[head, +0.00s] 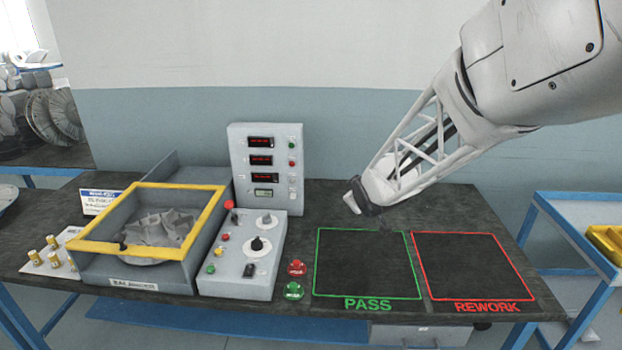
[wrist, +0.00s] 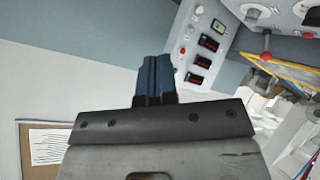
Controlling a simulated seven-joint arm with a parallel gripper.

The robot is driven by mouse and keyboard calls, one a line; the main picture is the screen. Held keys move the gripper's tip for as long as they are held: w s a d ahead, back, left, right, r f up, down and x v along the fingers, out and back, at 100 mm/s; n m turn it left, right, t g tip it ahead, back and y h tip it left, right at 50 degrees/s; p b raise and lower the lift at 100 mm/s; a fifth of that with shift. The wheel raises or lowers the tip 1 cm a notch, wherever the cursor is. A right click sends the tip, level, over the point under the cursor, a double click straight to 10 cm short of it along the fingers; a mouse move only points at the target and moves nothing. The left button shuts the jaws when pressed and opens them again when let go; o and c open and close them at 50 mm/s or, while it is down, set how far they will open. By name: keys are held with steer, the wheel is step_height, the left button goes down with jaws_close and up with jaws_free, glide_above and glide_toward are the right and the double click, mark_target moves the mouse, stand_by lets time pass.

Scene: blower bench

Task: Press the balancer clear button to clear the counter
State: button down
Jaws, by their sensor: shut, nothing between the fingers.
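The balancer (head: 150,235) stands on the left of the bench, a grey box with a yellow-framed opening and a finned rotor (head: 160,230) inside. Its control box (head: 245,255) has knobs and small red, yellow and green buttons. Behind it stands an upright display panel (head: 265,165) with red readouts and a column of small buttons at its right edge; the panel also shows in the wrist view (wrist: 200,50). Which button is the clear button cannot be read. My gripper (head: 352,200) is shut and empty, in the air above the PASS area, right of the panel; its fingers also show in the wrist view (wrist: 154,75).
A green PASS outline (head: 368,228) and a red REWORK outline (head: 465,233) mark empty bench areas. A red button (head: 297,268) and a green button (head: 293,291) sit at the front. Brass pieces (head: 45,255) stand at left. A blue cart (head: 575,235) is at right.

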mark_target(293, 196)
steer(key=w+a+f+n+y, duration=0.4)
steer(key=w+a+f+y, duration=0.1)
steer(key=a+f, duration=0.4)
steer(key=w+a+f+n+t+y, duration=0.1)
steer(key=w+a+f+n+y, duration=0.3)
steer(key=w+a+f, duration=0.3)
steer(key=a+f+n, duration=0.1)
steer(key=a, duration=0.3)
steer(key=shift+w+a+f+y, duration=0.3)
steer(key=shift+w+f+y, duration=0.05)
steer(key=shift+w+y, duration=0.05)
steer(key=shift+w, duration=0.1)
steer(key=w, duration=0.8)
steer(key=shift+w, duration=0.3)
steer(key=shift+w, duration=0.8)
stand_by(2.9)
steer(key=shift+s, duration=0.8)
